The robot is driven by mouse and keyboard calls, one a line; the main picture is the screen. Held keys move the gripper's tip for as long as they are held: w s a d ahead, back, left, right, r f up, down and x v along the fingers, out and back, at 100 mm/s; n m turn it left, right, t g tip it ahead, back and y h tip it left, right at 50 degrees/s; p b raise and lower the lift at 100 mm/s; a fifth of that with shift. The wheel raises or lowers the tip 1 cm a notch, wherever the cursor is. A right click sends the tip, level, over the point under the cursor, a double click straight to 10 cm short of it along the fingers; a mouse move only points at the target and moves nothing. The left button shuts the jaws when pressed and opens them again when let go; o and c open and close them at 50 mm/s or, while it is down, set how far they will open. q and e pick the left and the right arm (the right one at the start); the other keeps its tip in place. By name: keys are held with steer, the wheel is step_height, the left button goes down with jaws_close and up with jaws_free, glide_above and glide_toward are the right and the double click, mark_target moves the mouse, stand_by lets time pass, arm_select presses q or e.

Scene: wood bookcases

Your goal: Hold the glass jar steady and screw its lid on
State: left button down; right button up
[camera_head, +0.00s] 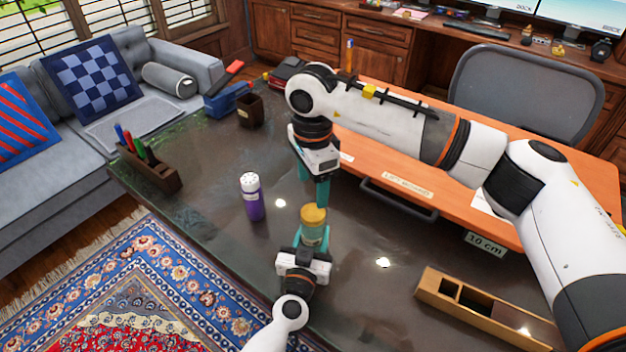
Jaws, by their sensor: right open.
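The glass jar (312,236) stands upright on the dark glossy table, with its gold-yellow lid (313,214) sitting on top. I cannot tell whether the lid's threads are engaged. My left gripper (312,242) comes in from the bottom, with its teal fingers on both sides of the jar body, shut on it. The fingers and gripper body hide part of the jar. My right gripper (313,187) is above and just behind the lid, pointing down. Its teal fingers are open and empty, apart from the lid as far as I can see.
A purple bottle with a white cap (252,197) stands left of the jar. A wooden divided tray (426,291) lies at the lower right. Bare table lies around the jar.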

mark_target(313, 212)
steer(key=shift+n, duration=0.7)
step_height(313, 212, down, 8)
stand_by(0.3)
steer(key=c, duration=1)
steer(key=m, duration=0.4)
steer(key=shift+m, duration=0.4)
steer(key=m, duration=0.4)
steer(key=o, duration=1.2)
steer(key=shift+c, duration=0.2)
